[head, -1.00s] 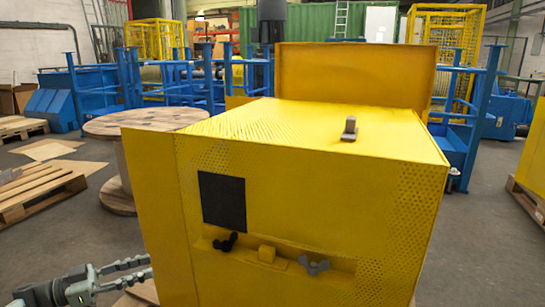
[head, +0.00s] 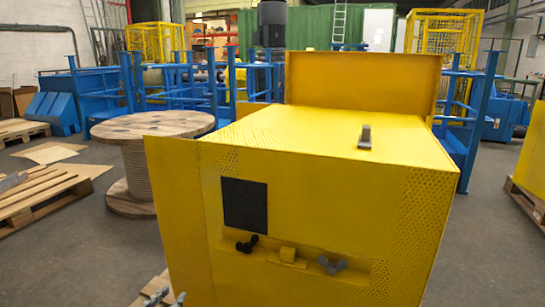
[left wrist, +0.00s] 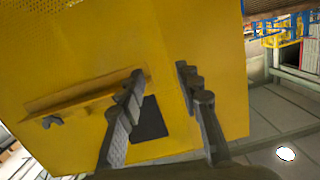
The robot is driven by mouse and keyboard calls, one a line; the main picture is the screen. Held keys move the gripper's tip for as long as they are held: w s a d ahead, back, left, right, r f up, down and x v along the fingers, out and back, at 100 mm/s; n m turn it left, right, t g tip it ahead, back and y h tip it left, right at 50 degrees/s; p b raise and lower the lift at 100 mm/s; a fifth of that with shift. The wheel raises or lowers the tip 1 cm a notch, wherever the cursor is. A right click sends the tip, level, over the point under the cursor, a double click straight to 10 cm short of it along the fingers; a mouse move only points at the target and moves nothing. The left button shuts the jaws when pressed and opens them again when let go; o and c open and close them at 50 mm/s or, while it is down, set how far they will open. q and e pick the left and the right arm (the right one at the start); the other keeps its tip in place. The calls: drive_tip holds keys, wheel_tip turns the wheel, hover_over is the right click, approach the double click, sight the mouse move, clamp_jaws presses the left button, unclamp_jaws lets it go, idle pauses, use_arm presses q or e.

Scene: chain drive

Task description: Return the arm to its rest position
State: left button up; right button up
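My left gripper (head: 165,299) shows only its fingertips at the bottom edge of the head view, low by the left front edge of the yellow housing (head: 400,240). In the left wrist view, the two fingers of my left gripper (left wrist: 160,72) are spread apart with nothing between them. The yellow housing (left wrist: 80,75) lies beyond them there. The rest of my left arm is out of the head view. My right gripper is in neither view.
The housing front carries a black square (head: 245,205), a dark wing knob (head: 247,244), a small yellow block (head: 288,254) and a grey wing knob (head: 332,265). A wooden spool (head: 150,128) and a pallet (head: 35,198) stand left. Floor shows between them.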

use_arm(q)
drive_tip(key=s+f+n+g+y+p, duration=0.1)
drive_tip(key=s+f+g+y, duration=0.2)
drive_tip(key=s, duration=1.3)
drive_tip(key=s+f+n+g+y+p, duration=0.2)
drive_tip(key=s+f+g, duration=0.5)
drive_tip(key=s, duration=0.9)
drive_tip(key=shift+s+g+y, duration=0.2)
drive_tip(key=shift+g+y, duration=0.4)
drive_tip(key=shift+g, duration=0.6)
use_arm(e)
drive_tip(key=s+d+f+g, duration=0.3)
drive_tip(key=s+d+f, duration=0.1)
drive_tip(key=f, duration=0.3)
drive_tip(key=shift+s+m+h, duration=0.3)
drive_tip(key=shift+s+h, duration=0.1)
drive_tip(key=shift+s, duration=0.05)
use_arm(q)
drive_tip(key=shift+a, duration=0.1)
